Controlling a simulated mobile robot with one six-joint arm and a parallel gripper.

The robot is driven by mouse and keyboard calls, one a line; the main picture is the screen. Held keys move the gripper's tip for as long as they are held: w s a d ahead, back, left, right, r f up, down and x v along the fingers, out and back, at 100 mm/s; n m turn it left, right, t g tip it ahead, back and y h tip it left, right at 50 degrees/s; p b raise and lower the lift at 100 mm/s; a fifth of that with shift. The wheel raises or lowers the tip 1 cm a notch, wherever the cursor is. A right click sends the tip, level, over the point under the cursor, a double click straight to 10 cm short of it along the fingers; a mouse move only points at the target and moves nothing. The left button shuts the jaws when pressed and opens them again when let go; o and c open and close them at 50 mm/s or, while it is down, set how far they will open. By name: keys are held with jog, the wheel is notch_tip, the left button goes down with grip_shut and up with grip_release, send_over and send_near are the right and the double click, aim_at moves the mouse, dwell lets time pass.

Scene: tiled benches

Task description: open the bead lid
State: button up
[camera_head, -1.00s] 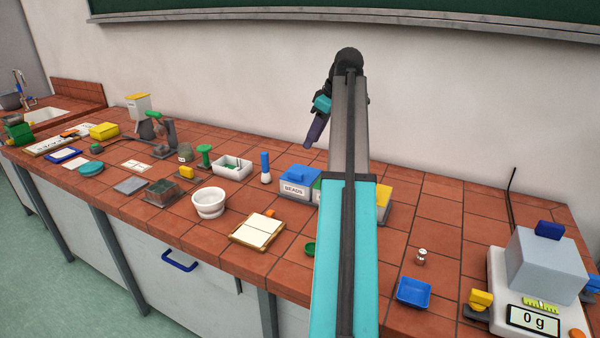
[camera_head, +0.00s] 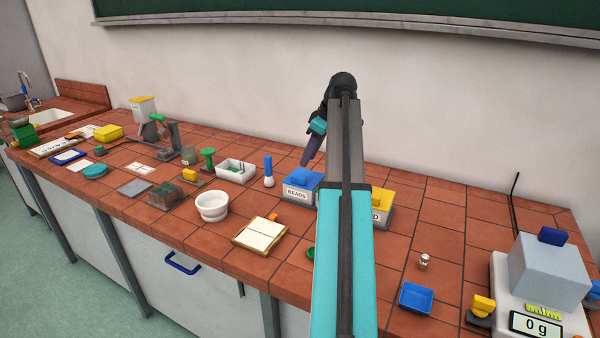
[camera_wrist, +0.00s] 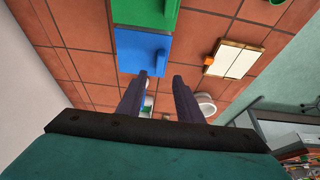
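The bead box (camera_head: 298,196) is a grey box with a "BEADS" label, and its blue lid (camera_head: 290,180) with a blue handle lies on it. The blue lid also shows in the wrist view (camera_wrist: 133,48). My gripper (camera_head: 306,163) points down just above the lid, apart from it as far as I can tell. In the wrist view its two fingers (camera_wrist: 160,77) are spread, with nothing held between them. The blue handle (camera_wrist: 160,60) lies just beyond the fingertips there. My arm hides part of the bench right of the bead box.
A green lid (camera_wrist: 152,10) is close beside the blue one, and a yellow-lidded box (camera_head: 380,203) stands to the right. A blue-topped bottle (camera_head: 268,172) stands left of the bead box. A notebook (camera_head: 259,236) and a white mortar (camera_head: 212,206) lie nearer the front.

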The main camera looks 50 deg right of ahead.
aim_at(299, 176)
jog(key=shift+p+x, duration=0.6)
jog(key=shift+x, duration=3.55)
grip_shut()
jog(key=shift+w, duration=0.1)
